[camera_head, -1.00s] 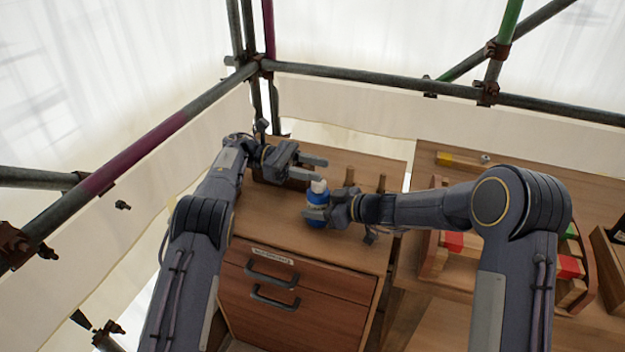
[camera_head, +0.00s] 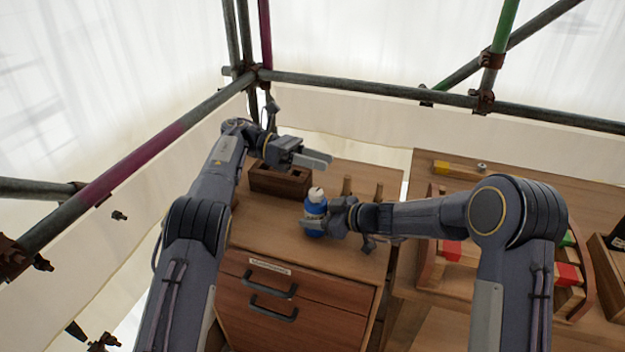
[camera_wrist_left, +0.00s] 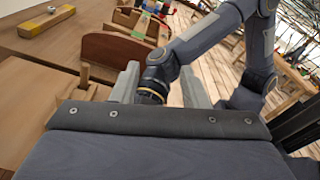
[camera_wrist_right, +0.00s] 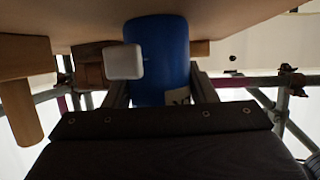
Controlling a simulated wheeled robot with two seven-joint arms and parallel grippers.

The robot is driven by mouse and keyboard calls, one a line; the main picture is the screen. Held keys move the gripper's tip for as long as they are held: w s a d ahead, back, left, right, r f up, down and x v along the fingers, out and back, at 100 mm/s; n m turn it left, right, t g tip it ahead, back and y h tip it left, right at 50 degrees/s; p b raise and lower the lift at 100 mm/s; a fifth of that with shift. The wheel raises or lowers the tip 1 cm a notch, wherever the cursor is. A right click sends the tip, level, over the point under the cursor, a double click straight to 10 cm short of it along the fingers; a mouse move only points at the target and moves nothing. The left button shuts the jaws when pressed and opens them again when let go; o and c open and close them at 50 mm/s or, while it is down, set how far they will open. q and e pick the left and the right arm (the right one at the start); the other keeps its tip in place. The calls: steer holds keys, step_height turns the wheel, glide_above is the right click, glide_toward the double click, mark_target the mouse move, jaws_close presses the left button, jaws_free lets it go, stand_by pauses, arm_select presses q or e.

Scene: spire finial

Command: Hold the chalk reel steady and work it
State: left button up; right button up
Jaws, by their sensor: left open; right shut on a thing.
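The chalk reel (camera_head: 314,207) is a blue cylinder with a white top (camera_head: 316,193), on or just above the wooden cabinet top. My right gripper (camera_head: 318,225) is shut on its blue body from the right. In the right wrist view the blue body (camera_wrist_right: 158,50) sits between the fingers, with a white block-like part (camera_wrist_right: 124,62) beside it and a pale label low on it. My left gripper (camera_head: 326,159) is open and empty, above and behind the reel, apart from it. The left wrist view shows its fingers spread, with my right arm beyond them.
A wooden block with sockets (camera_head: 280,181) stands behind the reel, below my left gripper. Two wooden pegs (camera_head: 347,186) stand to the right of it. The cabinet's drawers (camera_head: 285,300) face front. A second bench (camera_head: 430,172) is at right. Scaffold tubes (camera_head: 370,86) run behind.

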arm_select(q)
steer(key=d+n+t+y, duration=0.1)
steer(key=d+n+y, duration=0.2)
steer(key=n, duration=0.5)
steer(key=m+t+y, duration=0.7)
steer(key=m+y, duration=0.3)
steer(key=m, duration=2.6)
glide_toward(315, 192)
steer(key=x, duration=0.9)
steer(key=c, duration=0.7)
steer(key=shift+h, duration=0.3)
